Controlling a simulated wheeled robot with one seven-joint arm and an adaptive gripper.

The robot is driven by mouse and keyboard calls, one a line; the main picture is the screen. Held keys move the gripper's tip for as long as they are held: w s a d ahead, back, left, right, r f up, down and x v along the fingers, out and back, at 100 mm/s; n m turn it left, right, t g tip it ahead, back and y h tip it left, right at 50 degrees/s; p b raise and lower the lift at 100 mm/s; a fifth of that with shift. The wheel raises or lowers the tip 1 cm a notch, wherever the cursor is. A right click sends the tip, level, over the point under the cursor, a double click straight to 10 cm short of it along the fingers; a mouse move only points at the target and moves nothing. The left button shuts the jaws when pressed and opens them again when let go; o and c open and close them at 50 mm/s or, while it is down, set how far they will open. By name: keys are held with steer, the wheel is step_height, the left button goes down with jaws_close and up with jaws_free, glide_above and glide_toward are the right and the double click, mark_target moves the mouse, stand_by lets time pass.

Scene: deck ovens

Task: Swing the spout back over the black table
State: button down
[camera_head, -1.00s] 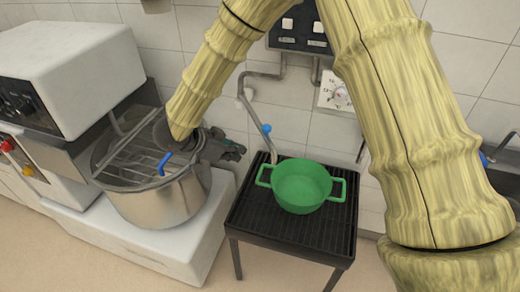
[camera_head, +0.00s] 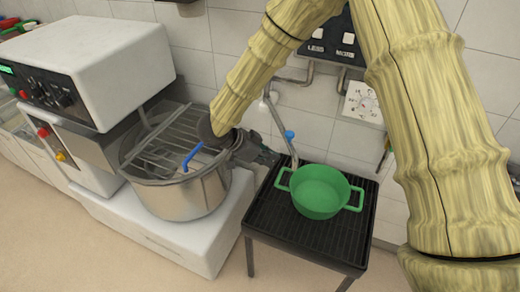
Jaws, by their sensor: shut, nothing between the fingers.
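The spout (camera_head: 280,118) is a thin grey pipe by the wall, with a blue knob (camera_head: 289,134). It slopes down to the right, and its lower end appears at the back edge of the black table (camera_head: 300,242), beside the green pot's left handle. The green two-handled pot (camera_head: 320,192) stands upright on the table's slatted top. My gripper (camera_head: 274,158) is dark and shut with nothing in it. It lies between the steel bowl and the table's back left corner, left of the spout and apparently apart from it. My arm hides part of the wall behind.
The steel mixing bowl (camera_head: 182,203) with a wire guard and a blue lever (camera_head: 192,157) stands on a white base at left, close to my gripper. A dial panel (camera_head: 362,103) is on the wall. The floor in front is clear.

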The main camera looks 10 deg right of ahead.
steer(key=shift+w+d+f+p, duration=0.1)
steer(key=shift+d+f+p, duration=0.2)
steer(key=shift+d, duration=0.4)
steer(key=shift+w+d+f+p, duration=0.1)
steer(key=shift+d+f+p, duration=0.15)
steer(key=shift+d, duration=0.45)
steer(key=shift+w+d+f+p, duration=0.1)
steer(key=shift+d+f+p, duration=0.15)
steer(key=shift+d, duration=0.45)
steer(key=shift+r, duration=0.1)
